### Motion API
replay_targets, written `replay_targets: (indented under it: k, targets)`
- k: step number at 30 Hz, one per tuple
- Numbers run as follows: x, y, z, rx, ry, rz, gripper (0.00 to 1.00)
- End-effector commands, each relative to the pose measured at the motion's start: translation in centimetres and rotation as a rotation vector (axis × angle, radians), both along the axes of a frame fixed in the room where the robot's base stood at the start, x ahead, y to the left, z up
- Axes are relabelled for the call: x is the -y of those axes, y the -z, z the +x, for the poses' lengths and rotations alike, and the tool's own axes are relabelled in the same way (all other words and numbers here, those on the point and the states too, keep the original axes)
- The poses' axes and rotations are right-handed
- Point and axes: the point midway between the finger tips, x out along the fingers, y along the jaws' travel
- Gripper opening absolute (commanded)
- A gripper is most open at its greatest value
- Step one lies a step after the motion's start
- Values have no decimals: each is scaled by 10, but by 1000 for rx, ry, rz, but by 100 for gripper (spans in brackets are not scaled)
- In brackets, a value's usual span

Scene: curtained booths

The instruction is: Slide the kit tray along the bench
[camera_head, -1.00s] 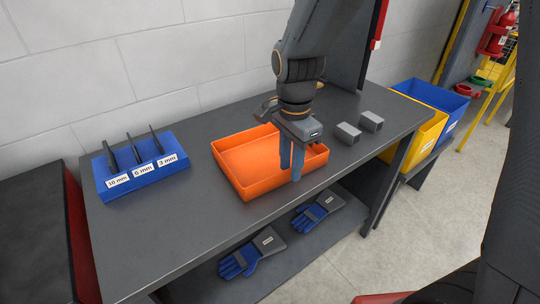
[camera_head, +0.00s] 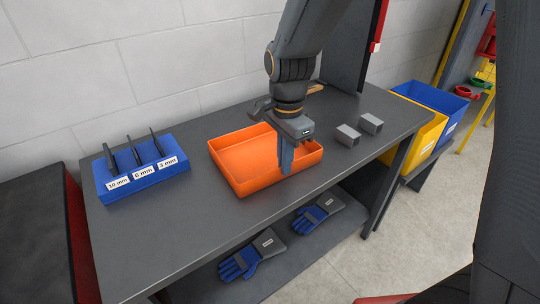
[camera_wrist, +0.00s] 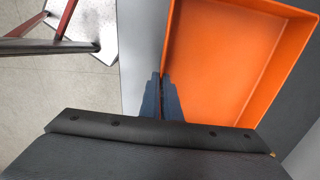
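The kit tray is an empty orange open box (camera_head: 258,184) standing flat on the dark grey bench (camera_head: 190,225), near its middle. My gripper (camera_head: 286,170) points down at the tray's front wall. Its two blue-grey fingers are close together, one on each side of that wall. In the wrist view, the fingers (camera_wrist: 162,78) pinch the thin edge of the tray (camera_wrist: 225,45), with the tray floor to the right. The lower part of the fingers' grip on the wall is partly hidden in the head view.
A blue holder (camera_head: 145,180) with labelled slots and dark tools stands to the left of the tray, with a bare gap between. Two grey blocks (camera_head: 348,135) lie to the right. Yellow (camera_head: 425,135) and blue bins stand beyond the right end. Gloves (camera_head: 240,262) lie on the lower shelf.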

Motion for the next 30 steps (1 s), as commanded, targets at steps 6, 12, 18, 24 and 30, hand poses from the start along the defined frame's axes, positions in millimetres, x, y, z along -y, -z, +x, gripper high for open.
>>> replay_targets:
  k: [6, 12, 18, 24, 30]
  targets:
    - [-8, 0, 11, -1, 0, -1, 0]
    - [-16, 0, 22, 0, 1, 0, 0]
    - [-23, 0, 32, 0, 0, 0, 0]
    - [-31, 0, 42, -1, 0, -1, 0]
    - [-38, 0, 52, 0, 0, 0, 0]
